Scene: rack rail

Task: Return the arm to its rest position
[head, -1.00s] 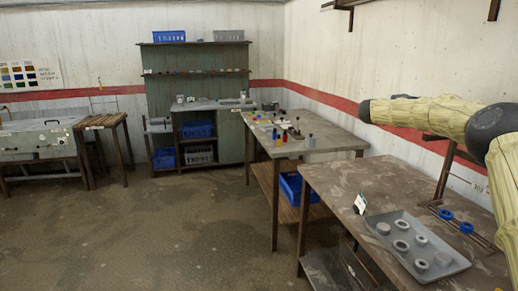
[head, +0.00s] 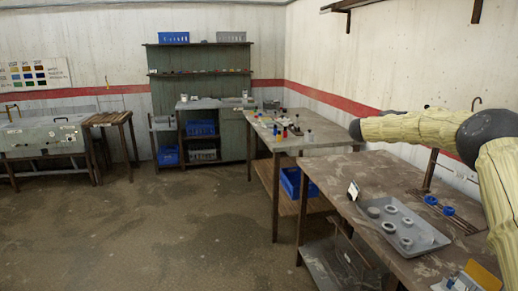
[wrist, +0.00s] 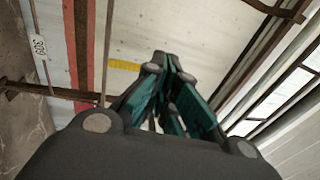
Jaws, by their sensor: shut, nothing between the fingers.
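My arm, in a pale yellow cover with dark joints, reaches in from the right edge of the head view, above the near workbench (head: 345,180). Its gripper end is not clearly visible there. In the wrist view my gripper (wrist: 165,65) shows dark green fingers drawn together at the tips. It is shut with nothing between the fingers. Behind it are the pale wall (wrist: 135,30) with its red stripe and a dark metal bar. Nothing touches the fingers.
A grey tray (head: 431,242) with several grey rings lies on the near workbench. Blue rings (head: 430,200) on rods sit beside it. A small white card (head: 353,190) stands at the tray's left. A wall shelf (head: 375,4) hangs above. The floor at left is clear.

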